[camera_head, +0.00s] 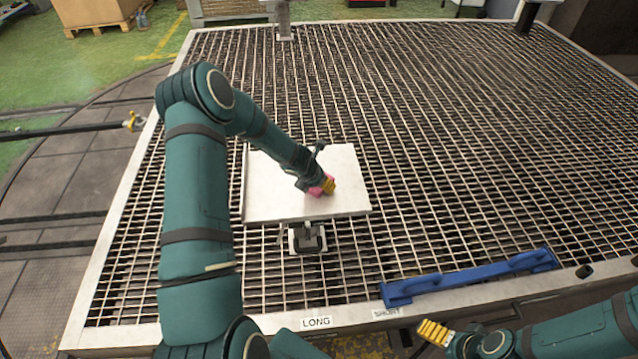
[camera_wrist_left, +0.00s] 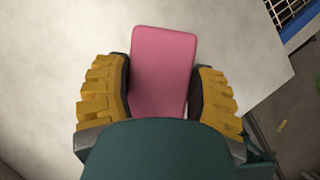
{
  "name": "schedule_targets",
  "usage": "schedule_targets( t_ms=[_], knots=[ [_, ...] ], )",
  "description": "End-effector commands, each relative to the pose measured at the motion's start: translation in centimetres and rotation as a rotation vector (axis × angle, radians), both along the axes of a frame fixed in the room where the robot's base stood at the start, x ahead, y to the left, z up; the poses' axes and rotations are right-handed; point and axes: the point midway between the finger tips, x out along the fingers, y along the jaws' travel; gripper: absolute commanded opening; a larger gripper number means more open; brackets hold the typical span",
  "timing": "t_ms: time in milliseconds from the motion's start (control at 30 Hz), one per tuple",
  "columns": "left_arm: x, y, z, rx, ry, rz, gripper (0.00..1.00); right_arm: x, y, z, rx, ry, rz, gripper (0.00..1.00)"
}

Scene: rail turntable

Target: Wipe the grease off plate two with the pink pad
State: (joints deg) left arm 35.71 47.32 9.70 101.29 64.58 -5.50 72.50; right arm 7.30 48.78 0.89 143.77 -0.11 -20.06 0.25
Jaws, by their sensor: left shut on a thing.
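The pink pad (camera_head: 316,191) is in my left gripper (camera_head: 327,186), over the right part of a pale square plate (camera_head: 280,206). In the left wrist view, the pink pad (camera_wrist_left: 164,50) sits between the two yellow fingers of my left gripper (camera_wrist_left: 162,75), which is shut on it. The pale plate surface (camera_wrist_left: 60,40) lies behind the pad; I cannot tell whether they touch. No grease shows clearly, and I see no number on the plate. My right gripper (camera_head: 434,332) is at the front edge, away from the plate; its opening is unclear.
The plate stands above a large metal grating (camera_head: 450,140) on a small mount (camera_head: 308,240). A blue bar handle (camera_head: 470,277) lies along the front edge, near labels LONG (camera_head: 316,322) and SHORT (camera_head: 387,313). The grating right of the plate is clear.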

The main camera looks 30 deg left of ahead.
Motion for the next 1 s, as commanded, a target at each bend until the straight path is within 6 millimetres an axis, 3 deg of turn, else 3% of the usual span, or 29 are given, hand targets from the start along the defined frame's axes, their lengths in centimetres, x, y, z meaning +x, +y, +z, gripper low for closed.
schedule_targets(
  t_ms=[500, 1000],
  knots=[
    [-1.7, -1.3, -0.4, 0.000, 0.000, 0.000, 0.32, 0.0, 0.0, -3.2, 0.000, 0.000, 0.000, 1.00],
    [-3.7, -3.0, -0.3, -0.002, 0.003, 0.001, 0.32, 0.0, 0.0, -3.5, 0.000, 0.000, 0.000, 1.00]
  ],
)
